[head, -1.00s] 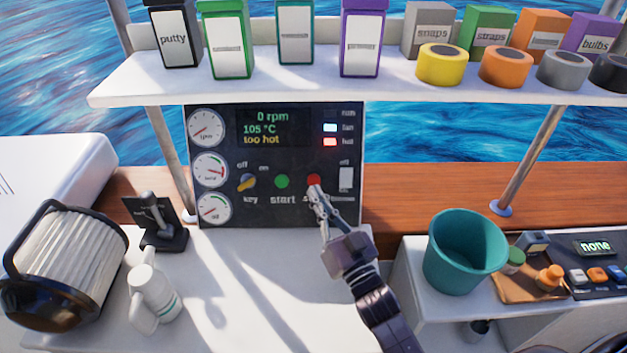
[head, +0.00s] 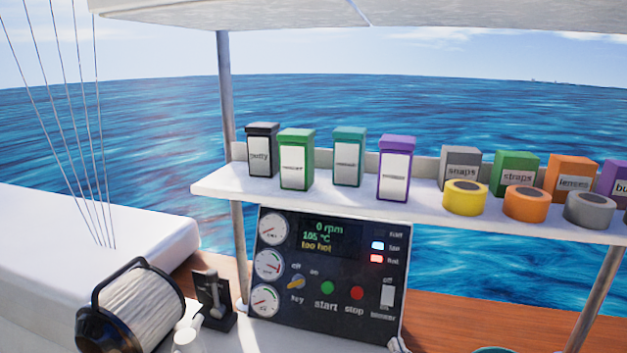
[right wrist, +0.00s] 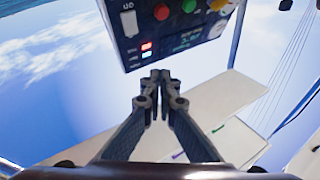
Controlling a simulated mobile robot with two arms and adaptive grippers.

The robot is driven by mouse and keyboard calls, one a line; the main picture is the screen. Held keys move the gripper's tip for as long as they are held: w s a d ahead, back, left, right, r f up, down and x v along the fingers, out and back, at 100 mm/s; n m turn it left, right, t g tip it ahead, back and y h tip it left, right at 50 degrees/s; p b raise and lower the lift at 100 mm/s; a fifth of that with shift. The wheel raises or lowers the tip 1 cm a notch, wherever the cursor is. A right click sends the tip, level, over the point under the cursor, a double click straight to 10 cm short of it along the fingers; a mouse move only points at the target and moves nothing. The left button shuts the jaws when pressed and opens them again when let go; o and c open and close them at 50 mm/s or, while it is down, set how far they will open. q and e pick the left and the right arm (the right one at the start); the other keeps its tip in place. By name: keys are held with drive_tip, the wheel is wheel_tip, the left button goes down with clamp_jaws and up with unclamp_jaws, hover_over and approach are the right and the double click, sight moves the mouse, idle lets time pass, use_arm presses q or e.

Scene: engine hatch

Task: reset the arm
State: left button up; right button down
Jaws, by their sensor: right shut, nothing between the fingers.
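My right gripper (right wrist: 160,78) shows in the right wrist view with its two fingers together and nothing between them. The engine panel (right wrist: 172,62) is ahead of the fingertips there, upside down and apart from them as far as I can tell. In the head view only a small bit of the right gripper (head: 398,345) shows at the bottom edge, below the panel (head: 330,285). The panel's display (head: 328,236) reads 0 rpm, 105 °C, too hot. The green start button (head: 327,288), red stop button (head: 357,293) and yellow key (head: 296,283) are uncovered. My left gripper is out of view.
A white shelf (head: 330,208) above the panel holds boxes and tape rolls. A pleated filter (head: 140,310) and a black lever (head: 212,300) stand left of the panel. A post (head: 598,295) rises at the right. A teal bucket's rim (head: 494,350) shows at the bottom.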

drive_tip(key=s+d+f+g+h, duration=0.35)
drive_tip(key=s+f+g, duration=0.35)
drive_tip(key=f, duration=0.4)
drive_tip(key=s+f+n+g, duration=0.1)
drive_tip(key=s+f+g, duration=0.3)
drive_tip(key=s, duration=0.7)
drive_tip(key=s+f+n+g, duration=0.25)
drive_tip(key=s+g, duration=0.35)
drive_tip(key=s, duration=0.5)
wheel_tip(320, 180, down, 25)
drive_tip(key=s+g, duration=0.1)
drive_tip(key=s, duration=0.1)
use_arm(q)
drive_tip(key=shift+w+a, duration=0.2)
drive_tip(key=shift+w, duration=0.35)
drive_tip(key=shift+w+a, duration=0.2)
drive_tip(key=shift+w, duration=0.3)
use_arm(e)
drive_tip(key=s+d+f+g, duration=0.1)
drive_tip(key=s+d+f, duration=0.2)
drive_tip(key=s+f, duration=1.4)
drive_tip(key=shift+s+f, duration=0.15)
drive_tip(key=shift+s, duration=0.05)
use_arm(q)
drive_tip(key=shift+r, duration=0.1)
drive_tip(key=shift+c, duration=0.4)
use_arm(e)
drive_tip(key=shift+m, duration=0.25)
